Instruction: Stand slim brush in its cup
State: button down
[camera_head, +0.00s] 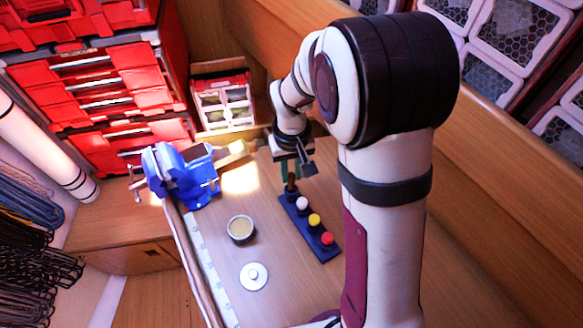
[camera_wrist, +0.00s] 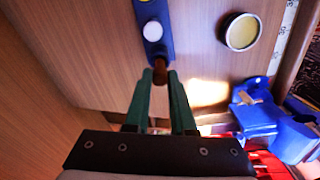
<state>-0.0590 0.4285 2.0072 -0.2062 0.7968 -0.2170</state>
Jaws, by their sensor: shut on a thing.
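My gripper (camera_head: 290,176) has green fingers that point down at the far end of the dark blue rack. It is shut on a slim brown piece (camera_head: 291,186), which also shows between the fingertips (camera_wrist: 160,80) in the wrist view. The brown piece (camera_wrist: 160,66) looks like a handle; I cannot tell if it is the slim brush or if it still sits in the rack. A round dark-rimmed cup (camera_head: 241,229) with a tan inside stands left of the rack, apart from my gripper. It also shows in the wrist view (camera_wrist: 241,32).
The dark blue rack (camera_head: 327,252) carries white (camera_head: 302,203), yellow (camera_head: 314,220) and red (camera_head: 327,238) knobs. A white knobbed disc (camera_head: 254,275) lies near the cup. A blue vise (camera_head: 180,175) stands at the left edge. Red drawers (camera_head: 115,85) stand behind. The bench between cup and rack is clear.

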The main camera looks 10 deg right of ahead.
jog(key=shift+f, duration=0.65)
jog(key=shift+f, duration=0.1)
jog(key=c, duration=0.7)
grip_release()
jog(key=shift+r, duration=3.05)
notch_tip(320, 180, up, 16)
jog(key=shift+s+f, duration=0.1)
jog(key=shift+s, duration=0.05)
